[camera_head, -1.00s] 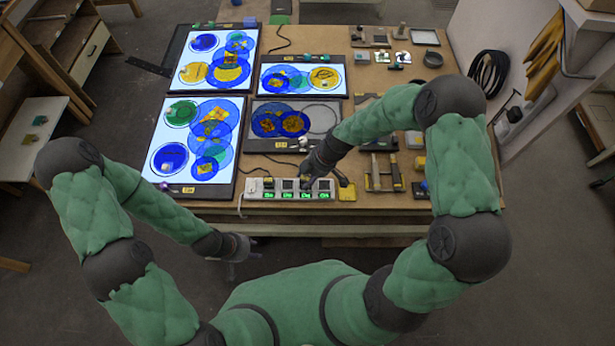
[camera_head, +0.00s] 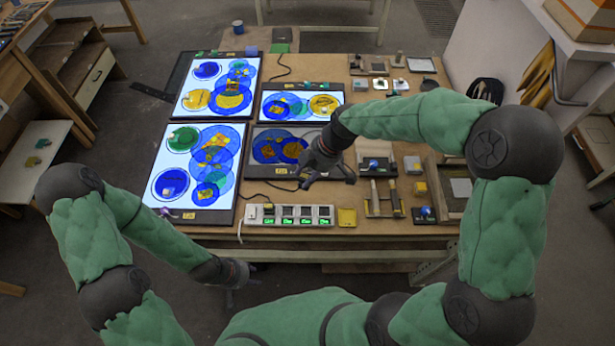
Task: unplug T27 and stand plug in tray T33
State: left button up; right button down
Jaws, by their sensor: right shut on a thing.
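A white power strip (camera_head: 312,215) with several green-lit sockets lies along the table's front edge. My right gripper (camera_head: 326,180) is above the table behind the strip, apart from it, in front of the unlit dark light panel (camera_head: 262,172). It is shut on a small plug that is mostly hidden by the fingers. Labels are too small to read, so I cannot tell which plug is T27 or which tray is T33. A wooden tray (camera_head: 370,207) stands right of the strip. My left gripper (camera_head: 234,284) hangs low in front of the table; its jaw opening is unclear.
Lit panels with coloured glass discs cover the table's left side, including the large front one (camera_head: 173,170). A yellow pad (camera_head: 347,217) lies right of the strip. Small blocks and trays crowd the right side. A black coil (camera_head: 486,91) is beyond the right edge.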

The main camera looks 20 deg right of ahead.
aim_at(300, 176)
jog(key=shift+r+p, duration=1.1)
jog(key=shift+r, duration=1.1)
pick_arm(q)
notch_tip(300, 176, up, 2)
jog(key=shift+r, duration=0.2)
